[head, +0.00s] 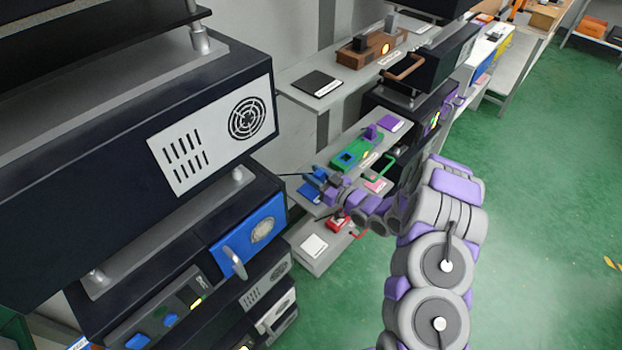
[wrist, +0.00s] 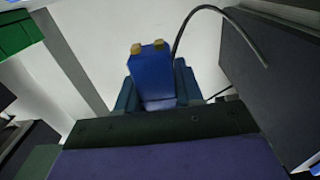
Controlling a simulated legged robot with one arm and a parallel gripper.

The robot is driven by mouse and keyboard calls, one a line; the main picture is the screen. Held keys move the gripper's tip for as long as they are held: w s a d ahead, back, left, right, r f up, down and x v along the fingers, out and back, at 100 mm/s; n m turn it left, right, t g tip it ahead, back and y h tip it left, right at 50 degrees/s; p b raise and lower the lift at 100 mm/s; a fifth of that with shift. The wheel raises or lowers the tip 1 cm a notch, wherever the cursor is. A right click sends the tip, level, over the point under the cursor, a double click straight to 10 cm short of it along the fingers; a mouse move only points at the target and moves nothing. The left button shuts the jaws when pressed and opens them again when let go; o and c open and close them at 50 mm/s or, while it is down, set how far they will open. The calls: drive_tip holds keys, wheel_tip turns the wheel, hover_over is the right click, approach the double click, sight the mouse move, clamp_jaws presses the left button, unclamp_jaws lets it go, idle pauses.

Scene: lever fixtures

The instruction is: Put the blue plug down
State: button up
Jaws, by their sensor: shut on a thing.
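The blue plug (wrist: 152,82) shows in the wrist view with two brass-coloured prongs on its top end and a dark cable arching away to the right. My gripper (wrist: 155,101) is shut on it, with a finger on each side. In the head view the blue plug (head: 314,175) is small, at the end of my arm, over or beside the left end of a grey shelf. My gripper (head: 325,184) shows there too. Whether the plug touches the shelf is not clear.
A green socket box (head: 350,153) with a purple plug (head: 370,132) stands on the grey shelf (head: 322,158). A purple pad (head: 390,123) lies beyond it. A red item (head: 338,222) and white pad (head: 314,245) sit on a lower shelf. A large dark cabinet (head: 120,150) stands at left.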

drive_tip(key=w, duration=0.1)
drive_tip(key=a, duration=0.1)
drive_tip(key=w, duration=0.1)
drive_tip(key=shift+w+a+f, duration=0.2)
drive_tip(key=shift+w+f, duration=0.05)
drive_tip(key=shift+w, duration=0.05)
drive_tip(key=shift+f+b, duration=0.75)
drive_tip(key=shift+f, duration=1)
drive_tip(key=shift+r, duration=0.1)
drive_tip(key=o, duration=1)
drive_tip(key=shift+d, duration=0.1)
